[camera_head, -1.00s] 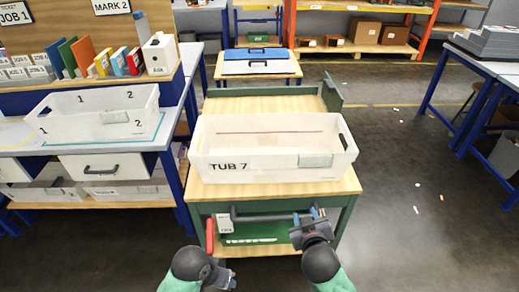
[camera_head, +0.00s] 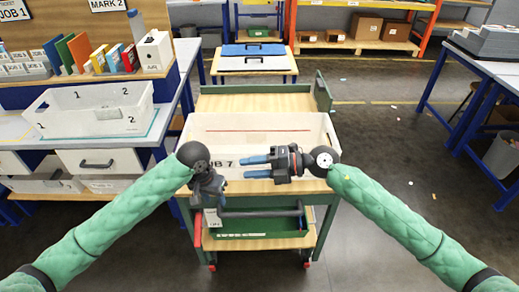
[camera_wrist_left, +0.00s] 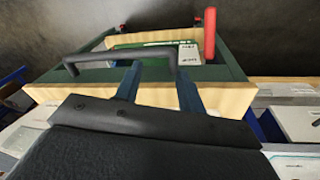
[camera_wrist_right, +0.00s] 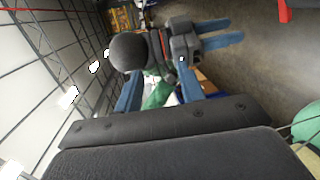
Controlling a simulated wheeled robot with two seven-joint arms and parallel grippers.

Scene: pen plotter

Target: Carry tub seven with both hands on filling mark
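Tub seven (camera_head: 318,128), a white open tub labelled TUB 7, sits on the wooden top of a green cart (camera_head: 270,103). My arms cover part of its front wall and label. My right gripper (camera_head: 257,167) is open and empty, in front of that wall, fingers pointing left. Its spread fingers also show in the right wrist view (camera_wrist_right: 158,90). My left gripper (camera_head: 208,198) is lower, at the cart's front left. In the left wrist view its fingers (camera_wrist_left: 160,80) are apart near the cart's dark handle (camera_wrist_left: 120,52); nothing is visibly clamped. No filling mark is clearly identifiable.
A clear tub (camera_head: 95,115) marked 1 and 2 stands on a teal outline on the left bench (camera_head: 20,160). Several upright books and a white box (camera_head: 154,52) are behind it. A small table (camera_head: 255,68) stands beyond the cart. Floor right of the cart is free.

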